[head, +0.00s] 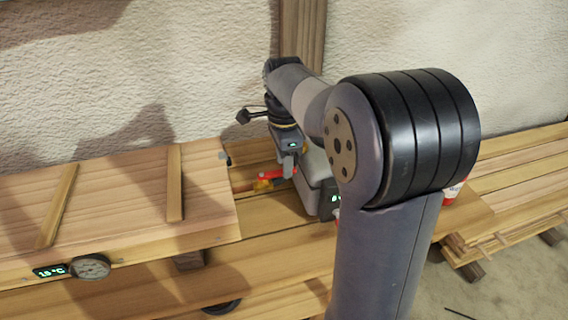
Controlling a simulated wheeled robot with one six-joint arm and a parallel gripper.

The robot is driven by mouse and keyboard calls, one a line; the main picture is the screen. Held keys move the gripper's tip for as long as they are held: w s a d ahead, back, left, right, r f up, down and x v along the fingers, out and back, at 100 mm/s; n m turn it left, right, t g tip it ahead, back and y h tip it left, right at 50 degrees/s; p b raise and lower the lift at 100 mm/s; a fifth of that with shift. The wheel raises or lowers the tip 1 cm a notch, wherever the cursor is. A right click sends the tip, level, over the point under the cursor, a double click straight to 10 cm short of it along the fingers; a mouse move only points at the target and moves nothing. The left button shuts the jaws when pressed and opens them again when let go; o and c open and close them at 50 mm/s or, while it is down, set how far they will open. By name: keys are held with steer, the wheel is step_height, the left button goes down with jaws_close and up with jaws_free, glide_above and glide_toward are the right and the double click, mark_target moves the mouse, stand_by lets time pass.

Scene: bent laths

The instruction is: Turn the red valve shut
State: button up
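The red valve (276,174) is a small red handle on a yellow, brass-like fitting (263,185), between the wooden box and a grey machine. My gripper (288,168) points down from my arm at the right end of the red handle. Its fingertips overlap the handle in this view. I cannot tell whether they touch or grip it, and the finger gap is too small and hidden to see.
A long wooden box (130,205) with two battens, a dial gauge (90,267) and a green display (50,271) stands at left. The grey machine (316,180) is close right of the valve, partly behind my arm. Stacked laths (520,180) lie at right. A rough pale wall stands behind.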

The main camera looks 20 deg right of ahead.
steer(key=shift+f, duration=0.55)
jaws_close()
